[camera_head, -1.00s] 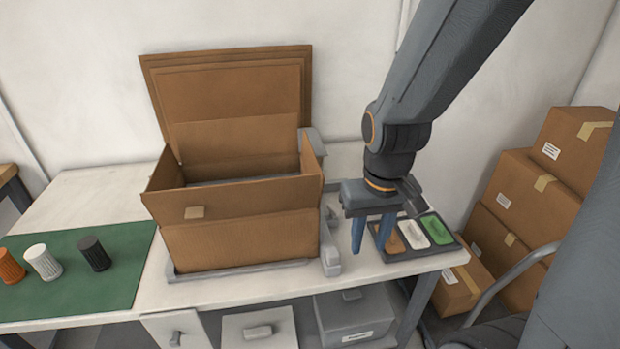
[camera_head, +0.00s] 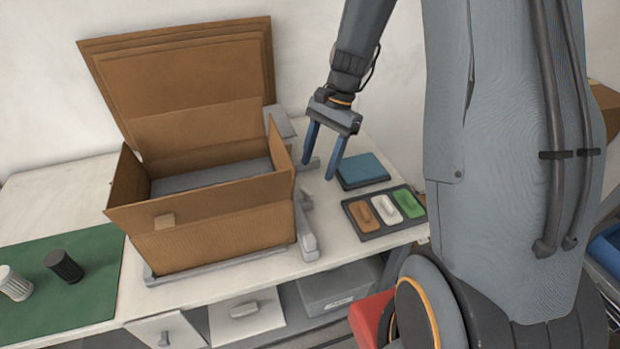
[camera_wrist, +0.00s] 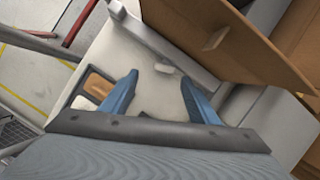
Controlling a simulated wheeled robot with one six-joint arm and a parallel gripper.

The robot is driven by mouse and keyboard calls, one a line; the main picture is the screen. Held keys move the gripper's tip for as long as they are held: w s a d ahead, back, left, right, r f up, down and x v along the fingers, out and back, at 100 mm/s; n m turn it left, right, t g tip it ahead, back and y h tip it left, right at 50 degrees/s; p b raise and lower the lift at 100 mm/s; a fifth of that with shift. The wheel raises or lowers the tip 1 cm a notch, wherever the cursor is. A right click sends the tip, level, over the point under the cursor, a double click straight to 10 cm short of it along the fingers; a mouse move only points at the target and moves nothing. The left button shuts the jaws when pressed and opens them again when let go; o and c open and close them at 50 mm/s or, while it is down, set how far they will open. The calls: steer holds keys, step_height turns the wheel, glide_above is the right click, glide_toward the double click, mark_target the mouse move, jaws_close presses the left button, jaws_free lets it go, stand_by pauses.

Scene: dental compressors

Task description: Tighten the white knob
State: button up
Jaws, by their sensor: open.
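The white knob (camera_head: 15,284) is a ribbed cylinder on the green mat (camera_head: 62,312) at the far left of the head view, partly cut by the picture's edge. A black ribbed knob (camera_head: 64,266) lies to its right on the same mat. My gripper (camera_head: 320,172) is open and empty, with its two blue fingers pointing down above the bench, right of the cardboard box and well away from the knob. The wrist view also shows both blue fingers (camera_wrist: 157,97) spread apart. The knob is not in the wrist view.
An open cardboard box (camera_head: 215,232) stands in a grey frame (camera_head: 307,240) between my gripper and the mat. A dark tray (camera_head: 366,227) holds brown, white and green pieces. A blue flat box (camera_head: 362,170) lies behind it. Drawers (camera_head: 246,318) are under the bench.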

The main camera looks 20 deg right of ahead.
mark_target(307, 190)
steer(key=shift+m, duration=0.5)
steer(key=shift+w+p+x, duration=0.2)
steer(key=shift+p+x, duration=0.2)
steer(key=shift+x, duration=0.9)
steer(key=shift+w+p+x, duration=0.15)
steer(key=shift+p+x, duration=0.3)
steer(key=shift+x, duration=0.85)
steer(key=shift+w+p+x, duration=0.2)
steer(key=shift+p+x, duration=0.2)
steer(key=shift+x, duration=0.9)
steer(key=shift+a, duration=0.1)
steer(key=c, duration=1)
steer(key=m, duration=0.2)
steer(key=m+t+y, duration=0.1)
steer(key=m, duration=0.1)
steer(key=shift+s+m+t, duration=0.15)
steer(key=shift+m+t, duration=0.15)
steer(key=shift+c, duration=0.2)
steer(key=o, duration=1)
steer(key=shift+o, duration=0.2)
